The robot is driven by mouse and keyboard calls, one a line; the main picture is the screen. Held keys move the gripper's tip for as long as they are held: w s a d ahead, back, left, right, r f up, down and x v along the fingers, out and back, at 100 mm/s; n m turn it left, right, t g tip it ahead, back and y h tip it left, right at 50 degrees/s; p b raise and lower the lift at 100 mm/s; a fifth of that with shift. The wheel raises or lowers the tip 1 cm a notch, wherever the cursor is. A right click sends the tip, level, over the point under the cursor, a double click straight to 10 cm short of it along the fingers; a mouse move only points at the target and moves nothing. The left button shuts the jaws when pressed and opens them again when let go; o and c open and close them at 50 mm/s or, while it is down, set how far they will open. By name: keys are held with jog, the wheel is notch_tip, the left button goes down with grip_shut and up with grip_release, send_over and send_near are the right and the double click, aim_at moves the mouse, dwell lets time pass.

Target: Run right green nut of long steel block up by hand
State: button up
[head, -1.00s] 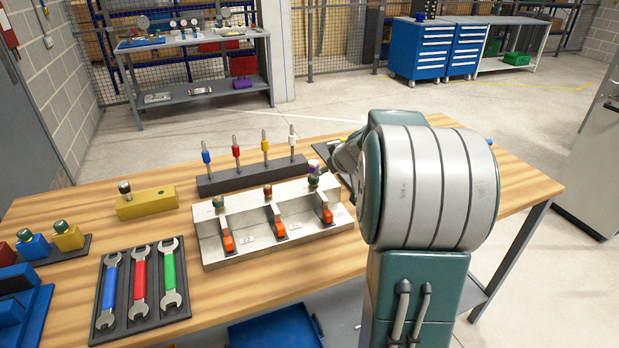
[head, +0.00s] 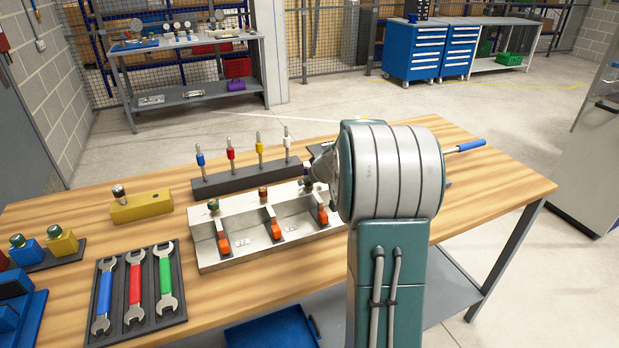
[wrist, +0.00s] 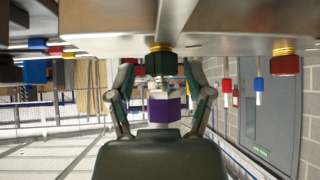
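The long steel block (head: 258,237) lies on the wooden bench. Its right green nut (head: 307,183) is partly covered by my arm in the head view. In the wrist view, which looks upside down, this dark green nut (wrist: 161,64) sits under a gold collar at the block. A pale fitting with a purple part (wrist: 164,110) is in line with the nut, on its side away from the block. My gripper (wrist: 162,72) is open, its two fingers either side of the nut with visible gaps.
A dark rack (head: 245,179) with several coloured-collar fittings stands close behind the block. Three orange parts (head: 275,230) sit along its front. Wrenches in a tray (head: 136,290) and a yellow block (head: 141,206) are left. A blue-handled tool (head: 465,146) lies right. The bench's front right is clear.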

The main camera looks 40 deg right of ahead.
jog(key=shift+a, duration=0.2)
grip_shut()
jog(key=shift+m+h, duration=0.7)
jog(key=shift+m, duration=0.2)
jog(key=shift+s+a+f+m+g+h, duration=0.1)
jog(key=shift+a+f+m+g+h, duration=0.1)
jog(key=shift+m+g+h, duration=0.55)
jog(key=shift+o, duration=2)
grip_release()
jog(key=shift+d+m+t, duration=0.1)
jog(key=shift+m+t, duration=0.15)
jog(key=shift+t, duration=0.1)
jog(key=shift+r, duration=0.1)
jog(key=shift+r, duration=0.1)
jog(key=shift+s+r, duration=0.25)
jog(key=shift+r, duration=0.15)
jog(key=v, duration=0.7)
